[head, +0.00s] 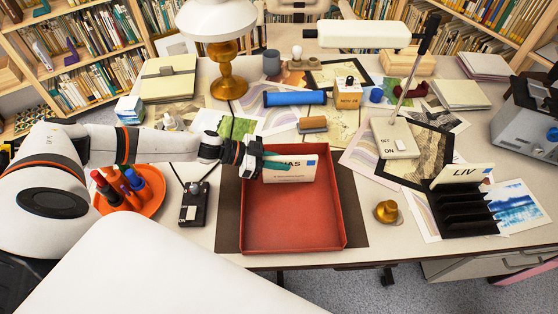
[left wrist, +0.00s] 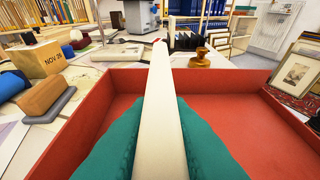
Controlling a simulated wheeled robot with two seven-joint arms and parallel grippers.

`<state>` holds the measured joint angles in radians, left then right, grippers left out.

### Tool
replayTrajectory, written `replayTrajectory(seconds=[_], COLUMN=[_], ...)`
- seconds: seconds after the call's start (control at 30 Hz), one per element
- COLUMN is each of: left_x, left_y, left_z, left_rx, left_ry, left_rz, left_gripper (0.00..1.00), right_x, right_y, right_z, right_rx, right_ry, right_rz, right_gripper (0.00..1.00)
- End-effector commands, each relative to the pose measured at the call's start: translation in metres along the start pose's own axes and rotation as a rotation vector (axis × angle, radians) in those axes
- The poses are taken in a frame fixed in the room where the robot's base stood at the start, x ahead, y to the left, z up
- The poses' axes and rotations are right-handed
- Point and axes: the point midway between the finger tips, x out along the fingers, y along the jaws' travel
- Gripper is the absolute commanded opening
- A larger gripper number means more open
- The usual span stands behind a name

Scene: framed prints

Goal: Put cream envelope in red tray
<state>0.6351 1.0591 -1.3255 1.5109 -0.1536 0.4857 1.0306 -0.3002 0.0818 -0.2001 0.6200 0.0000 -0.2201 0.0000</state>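A cream envelope (head: 299,174) with dark lettering ending in "AS" and a blue stamp stands upright over the far part of the red tray (head: 290,240). My left gripper (head: 284,164) comes in from the left with teal fingers shut on the envelope. In the left wrist view the envelope (left wrist: 163,110) shows edge-on between the teal fingers (left wrist: 160,145), with the tray's red walls (left wrist: 95,95) around it. I cannot tell whether its lower edge touches the tray floor. The rest of the tray floor is bare. My right gripper is not in view.
A black sorter (head: 465,210) holding a card marked "LIV" (head: 462,174) stands at the right. A black switch box (head: 194,205) and an orange pen dish (head: 130,190) are left. A wooden-handled blotter (head: 312,125) lies behind.

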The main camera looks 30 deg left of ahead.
Motion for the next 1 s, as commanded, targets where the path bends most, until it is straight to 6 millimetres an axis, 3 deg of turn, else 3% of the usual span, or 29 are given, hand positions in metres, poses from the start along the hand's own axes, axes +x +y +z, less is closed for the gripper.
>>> replayTrajectory(seconds=[0.03,0.1,0.47,1.0], left_x=[0.000,0.000,-0.003,-0.104], left_y=[0.000,0.000,0.000,0.000], left_z=[0.000,0.000,0.005,0.001], left_rx=[0.000,0.000,0.000,-0.001], left_ry=[0.000,0.001,0.001,0.004], left_rz=[0.000,0.000,0.001,0.002], left_gripper=[0.26,0.36,0.36,0.36], right_x=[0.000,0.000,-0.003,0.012], right_y=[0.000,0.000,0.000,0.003], right_z=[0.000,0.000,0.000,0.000], right_rx=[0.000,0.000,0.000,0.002], right_ry=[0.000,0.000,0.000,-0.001], right_rz=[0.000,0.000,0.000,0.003], right_gripper=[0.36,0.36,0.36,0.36])
